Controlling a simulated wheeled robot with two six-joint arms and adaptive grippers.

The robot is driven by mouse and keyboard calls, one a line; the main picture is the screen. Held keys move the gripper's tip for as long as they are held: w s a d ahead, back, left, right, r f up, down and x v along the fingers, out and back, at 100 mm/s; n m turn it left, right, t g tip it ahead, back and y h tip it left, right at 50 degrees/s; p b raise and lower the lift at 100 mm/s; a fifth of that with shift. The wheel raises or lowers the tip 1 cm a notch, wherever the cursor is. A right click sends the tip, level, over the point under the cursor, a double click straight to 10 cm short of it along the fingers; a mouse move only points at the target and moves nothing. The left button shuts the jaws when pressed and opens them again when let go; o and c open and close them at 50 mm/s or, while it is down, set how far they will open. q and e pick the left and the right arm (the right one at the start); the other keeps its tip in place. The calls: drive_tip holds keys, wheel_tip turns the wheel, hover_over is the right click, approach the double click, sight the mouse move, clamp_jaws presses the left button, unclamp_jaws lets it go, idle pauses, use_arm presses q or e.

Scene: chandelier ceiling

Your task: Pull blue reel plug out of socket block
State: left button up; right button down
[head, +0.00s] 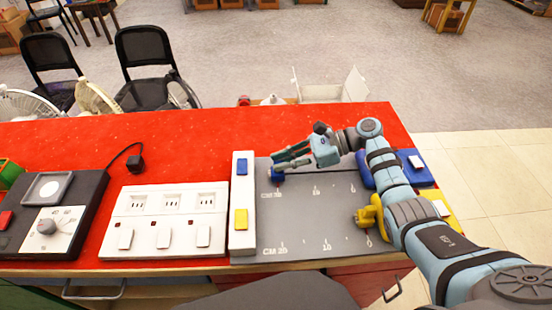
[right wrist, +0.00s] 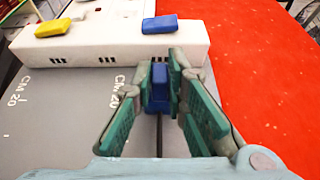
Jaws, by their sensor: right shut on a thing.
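The white socket block (head: 243,190) stands at the left edge of a grey board with centimetre marks. It has a blue rocker (head: 242,166) and a yellow rocker (head: 241,219) on top. My right gripper (head: 277,163) is shut on the blue plug (head: 278,176), just right of the block. Grey board shows between plug and block in the head view. In the right wrist view the blue plug (right wrist: 159,85) sits between the green finger pads, in front of the block's slotted face (right wrist: 110,50). A cord runs back from it. The blue reel (head: 424,178) is partly behind my right arm. My left gripper is out of view.
A yellow plug (head: 370,217) lies at the grey board's (head: 310,225) right side, next to my arm. A white triple-socket panel (head: 165,220) and a dark dial box (head: 50,215) stand left. The red tabletop behind the board (head: 240,130) is clear.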

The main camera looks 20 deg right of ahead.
drive_tip(key=c, duration=1.6)
unclamp_jaws()
drive_tip(key=shift+a, duration=0.15)
drive_tip(key=v, duration=1.2)
